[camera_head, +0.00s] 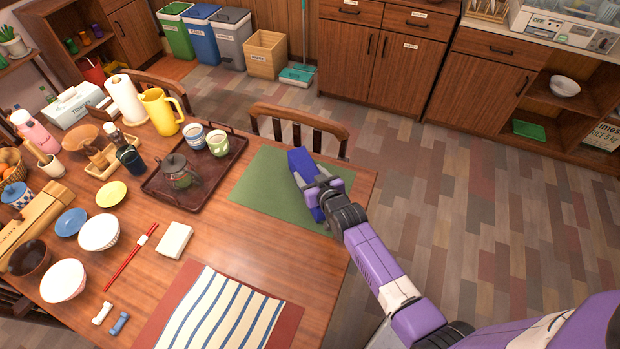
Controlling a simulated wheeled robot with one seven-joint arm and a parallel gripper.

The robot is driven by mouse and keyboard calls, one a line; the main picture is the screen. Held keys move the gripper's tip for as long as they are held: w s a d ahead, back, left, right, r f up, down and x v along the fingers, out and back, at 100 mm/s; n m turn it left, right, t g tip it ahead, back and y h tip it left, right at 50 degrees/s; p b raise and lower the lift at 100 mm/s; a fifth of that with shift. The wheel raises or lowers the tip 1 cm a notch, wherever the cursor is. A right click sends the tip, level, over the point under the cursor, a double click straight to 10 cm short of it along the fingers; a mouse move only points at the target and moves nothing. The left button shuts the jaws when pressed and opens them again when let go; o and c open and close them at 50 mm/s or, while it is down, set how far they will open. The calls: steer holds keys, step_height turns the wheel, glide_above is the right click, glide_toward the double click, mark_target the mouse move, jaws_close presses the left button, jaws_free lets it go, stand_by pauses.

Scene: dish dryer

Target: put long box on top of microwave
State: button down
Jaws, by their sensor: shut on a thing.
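A dark blue long object (301,163), which may be the long box, shows at both sides of my gripper (315,187). My gripper is shut on it over the green placemat (262,184) at the table's right end. My gripper hides its middle, and I cannot tell whether it touches the mat. Another long box, tan with lettering (30,228), lies on the left part of the table. I cannot make out a microwave in this view.
A dark tray (160,200) with a teapot (178,171) and cups stands left of the mat. A wooden chair (300,122) is behind it. Cabinets (385,62) and a white appliance (568,26) stand at the back right. The floor between is clear.

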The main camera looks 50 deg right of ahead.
steer(key=shift+w+a+r, duration=0.6)
steer(key=shift+a+r, duration=0.55)
steer(key=shift+r, duration=9.05)
steer(key=s+a+f+n+y, duration=0.2)
steer(key=s+a+f, duration=0.2)
steer(key=a+f, duration=0.4)
steer(key=s+a+f+n+t+y, duration=0.1)
steer(key=s+a+f+n+y, duration=0.2)
steer(key=a, duration=1.1)
step_height(320, 180, down, 5)
steer(key=shift+s+f+y, duration=0.1)
steer(key=shift+s+y, duration=0.2)
steer(key=shift+s, duration=0.85)
